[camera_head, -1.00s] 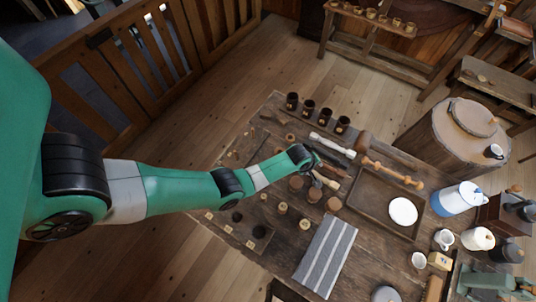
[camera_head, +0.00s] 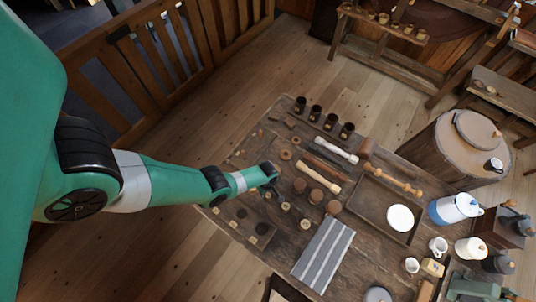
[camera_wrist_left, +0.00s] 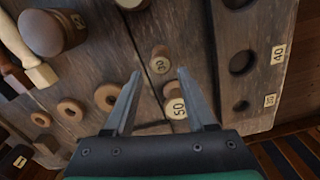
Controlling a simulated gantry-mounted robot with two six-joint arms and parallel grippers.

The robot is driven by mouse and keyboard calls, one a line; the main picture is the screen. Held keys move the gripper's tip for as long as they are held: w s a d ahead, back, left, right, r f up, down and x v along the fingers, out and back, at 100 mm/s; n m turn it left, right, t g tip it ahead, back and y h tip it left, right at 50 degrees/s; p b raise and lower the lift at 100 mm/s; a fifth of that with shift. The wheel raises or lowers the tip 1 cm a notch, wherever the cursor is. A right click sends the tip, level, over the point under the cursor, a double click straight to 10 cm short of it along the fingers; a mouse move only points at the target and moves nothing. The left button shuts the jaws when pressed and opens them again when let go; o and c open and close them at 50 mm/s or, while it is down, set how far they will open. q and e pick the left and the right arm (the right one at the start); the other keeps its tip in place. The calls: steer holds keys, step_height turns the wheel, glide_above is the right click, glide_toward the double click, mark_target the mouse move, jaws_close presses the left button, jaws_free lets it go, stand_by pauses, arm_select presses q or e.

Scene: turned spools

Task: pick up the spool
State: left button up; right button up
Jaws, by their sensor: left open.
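Two small pale turned wooden spools stand on the workbench, labelled 30 and 50 in the left wrist view. The 30 spool (camera_wrist_left: 160,61) is just beyond my open left gripper (camera_wrist_left: 161,75). The 50 spool (camera_wrist_left: 175,104) appears between the fingers, nearer the right finger, which partly overlaps it. I cannot tell whether they touch. In the head view, the left gripper (camera_head: 277,191) is low over the bench, with a spool (camera_head: 286,206) beside it and another (camera_head: 305,224) further right. The gripper holds nothing. My right gripper is not in view.
A board with round holes labelled 40 and 35 (camera_wrist_left: 257,85) lies right of the spools in the wrist view. Wooden rings (camera_wrist_left: 71,109) and a round brown wooden piece (camera_wrist_left: 45,33) lie left. A striped cloth (camera_head: 323,253) and a tray (camera_head: 383,205) occupy the bench's right side.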

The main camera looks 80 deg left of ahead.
mark_target(268, 195)
arm_select(q)
steer(key=shift+f, duration=0.1)
steer(key=f+b, duration=0.5)
steer(key=shift+w+d+f, duration=0.1)
steer(key=shift+d+f, duration=0.05)
steer(key=shift+d, duration=0.2)
jaws_close()
